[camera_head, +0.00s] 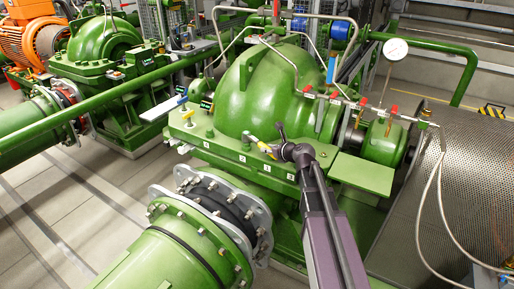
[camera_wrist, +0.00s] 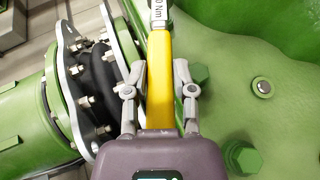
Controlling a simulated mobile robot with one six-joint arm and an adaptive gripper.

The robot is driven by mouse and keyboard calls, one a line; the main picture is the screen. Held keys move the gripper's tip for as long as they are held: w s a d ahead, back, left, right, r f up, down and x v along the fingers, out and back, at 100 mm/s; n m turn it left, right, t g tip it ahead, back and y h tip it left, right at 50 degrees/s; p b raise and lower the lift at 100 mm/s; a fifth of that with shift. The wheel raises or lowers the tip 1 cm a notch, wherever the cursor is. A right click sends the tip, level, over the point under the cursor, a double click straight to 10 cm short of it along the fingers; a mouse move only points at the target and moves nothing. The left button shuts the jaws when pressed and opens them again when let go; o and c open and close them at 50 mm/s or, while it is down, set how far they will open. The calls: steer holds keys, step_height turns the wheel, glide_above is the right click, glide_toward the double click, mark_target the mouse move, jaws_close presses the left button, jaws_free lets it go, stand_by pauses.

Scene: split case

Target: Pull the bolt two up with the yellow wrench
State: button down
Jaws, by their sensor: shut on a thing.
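My gripper (camera_wrist: 155,78) is shut on the yellow wrench (camera_wrist: 160,75), with one grey finger on each side of its handle. The wrench's grey upper end, with a label ending in "0 Nm", runs out of the top of the wrist view, so its head is hidden there. In the head view the yellow wrench (camera_head: 265,147) reaches left from my gripper (camera_head: 276,151), just above the green casing flange (camera_head: 235,157). Small number labels line the flange edge. The wrench's far end is near the label 2; I cannot tell whether it sits on a bolt.
Green hex bolts (camera_wrist: 200,74) and a silver round stud (camera_wrist: 262,87) stand on the casing right of my gripper. A bolted pipe coupling (camera_head: 215,200) is in front. A gauge (camera_head: 395,49) and thin pipes rise behind. A perforated guard (camera_head: 440,200) is at right.

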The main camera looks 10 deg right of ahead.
steer(key=shift+r+p, duration=1)
steer(key=shift+r, duration=0.2)
